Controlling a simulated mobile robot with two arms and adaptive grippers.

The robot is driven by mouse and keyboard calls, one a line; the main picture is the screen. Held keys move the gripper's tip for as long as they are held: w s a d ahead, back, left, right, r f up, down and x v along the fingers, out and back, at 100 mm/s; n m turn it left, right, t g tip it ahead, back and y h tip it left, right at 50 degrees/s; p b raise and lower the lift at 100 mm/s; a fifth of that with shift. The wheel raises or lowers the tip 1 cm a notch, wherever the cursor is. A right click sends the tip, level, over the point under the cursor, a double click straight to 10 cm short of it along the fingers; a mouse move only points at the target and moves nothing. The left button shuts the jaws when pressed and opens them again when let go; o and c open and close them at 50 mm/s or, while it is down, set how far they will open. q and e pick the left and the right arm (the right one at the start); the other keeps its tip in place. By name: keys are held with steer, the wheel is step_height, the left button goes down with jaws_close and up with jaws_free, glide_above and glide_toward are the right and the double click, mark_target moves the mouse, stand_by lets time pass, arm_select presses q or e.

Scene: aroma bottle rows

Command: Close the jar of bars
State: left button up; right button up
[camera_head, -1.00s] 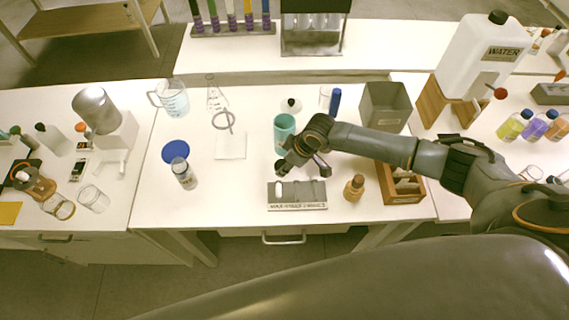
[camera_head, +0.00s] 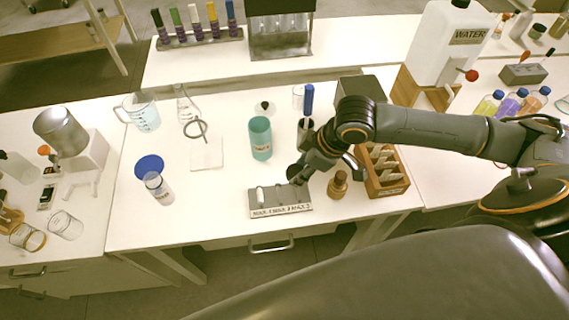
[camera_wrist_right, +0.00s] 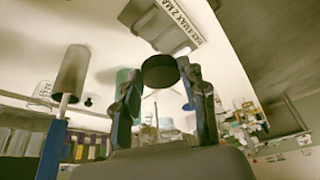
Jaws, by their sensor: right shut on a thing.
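A teal jar (camera_head: 261,139) with a small label stands upright on the middle table in the head view, with no lid seen on its top. Part of it shows in the right wrist view (camera_wrist_right: 122,77). My right gripper (camera_head: 298,174) is in front and to the right of the jar, apart from it, above the back right of the grey tray. In the right wrist view its fingers are shut on a round black lid (camera_wrist_right: 160,71). The jar's inside cannot be made out. My left gripper is not in view.
A grey tray (camera_head: 282,209) marked MAX holds a white bar. A brown bottle (camera_head: 338,184) and wooden box (camera_head: 391,187) stand to the right. A blue-handled tool (camera_head: 309,101) stands behind the gripper. A blue lid (camera_head: 150,163) and clear jar (camera_head: 163,195) are left.

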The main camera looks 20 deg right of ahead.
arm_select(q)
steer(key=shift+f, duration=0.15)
arm_select(e)
steer(key=shift+s+d+r, duration=0.15)
steer(key=shift+s+r, duration=0.05)
steer(key=shift+s, duration=0.2)
steer(key=shift+s+d+r, duration=0.15)
steer(key=shift+s, duration=0.2)
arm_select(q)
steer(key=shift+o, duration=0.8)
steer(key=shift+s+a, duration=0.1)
